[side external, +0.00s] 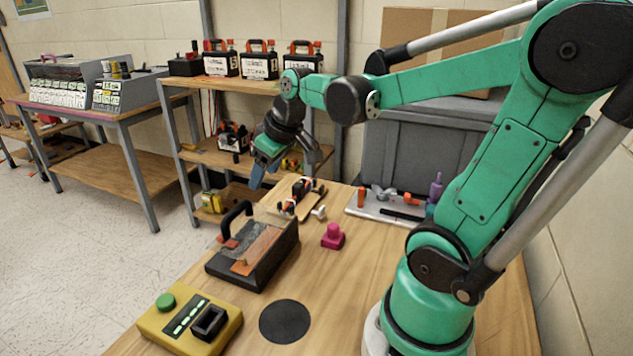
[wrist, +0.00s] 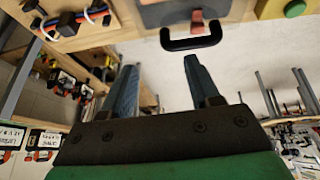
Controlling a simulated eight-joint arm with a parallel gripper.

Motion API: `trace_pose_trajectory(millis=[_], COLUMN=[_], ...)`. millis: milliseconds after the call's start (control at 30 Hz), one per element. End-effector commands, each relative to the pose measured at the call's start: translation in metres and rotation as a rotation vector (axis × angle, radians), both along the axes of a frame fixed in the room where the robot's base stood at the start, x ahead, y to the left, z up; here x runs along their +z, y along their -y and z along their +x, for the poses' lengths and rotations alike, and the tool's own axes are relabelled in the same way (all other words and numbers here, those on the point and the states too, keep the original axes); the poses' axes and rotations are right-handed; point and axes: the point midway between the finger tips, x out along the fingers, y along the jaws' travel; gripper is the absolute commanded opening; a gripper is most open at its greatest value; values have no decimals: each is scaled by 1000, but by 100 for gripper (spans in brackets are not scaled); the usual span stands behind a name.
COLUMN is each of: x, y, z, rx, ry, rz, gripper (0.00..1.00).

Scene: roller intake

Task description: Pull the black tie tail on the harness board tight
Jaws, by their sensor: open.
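The harness board (side external: 276,208) is a small wooden board on the bench, with dark clips and orange parts on it. In the wrist view the board (wrist: 68,42) is at the top left, with a bundle of orange, blue and white wires (wrist: 72,20) held in dark clips. Black pieces show around the bundle, but I cannot tell which is the tie tail. My gripper (side external: 257,179) is open and empty, above and to the left of the board in the side view. In the wrist view its two blue fingers (wrist: 158,64) are spread apart, away from the wires.
A dark box with a black handle (side external: 237,212) stands in front of the board; its handle (wrist: 192,43) lies beyond my fingertips. A magenta knob (side external: 333,236) is to the right. A white tray (side external: 377,214) with tools lies behind. A yellow button box (side external: 176,317) is at front.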

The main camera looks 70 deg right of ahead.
Motion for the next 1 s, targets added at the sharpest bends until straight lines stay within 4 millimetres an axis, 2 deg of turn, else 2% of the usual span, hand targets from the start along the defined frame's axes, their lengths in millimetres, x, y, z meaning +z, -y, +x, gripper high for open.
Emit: trace_pose_trajectory(millis=[33, 200, 300, 400, 500, 600, 767, 1000], x=[-2, -18, -30, -40, -45, -49, -62, -94], y=[31, 120, 160, 186, 198, 202, 202, 201], z=[1, -15, -33, -48, -56, -58, -52, -40], rx=[-20, -8, 4, 17, 27, 34, 35, 34], ry=[-24, -77, -85, -83, -80, -79, -79, -80], rz=[4, 32, 48, 59, 64, 64, 64, 63], gripper=[55, 55, 55, 55, 55, 55, 55, 55])
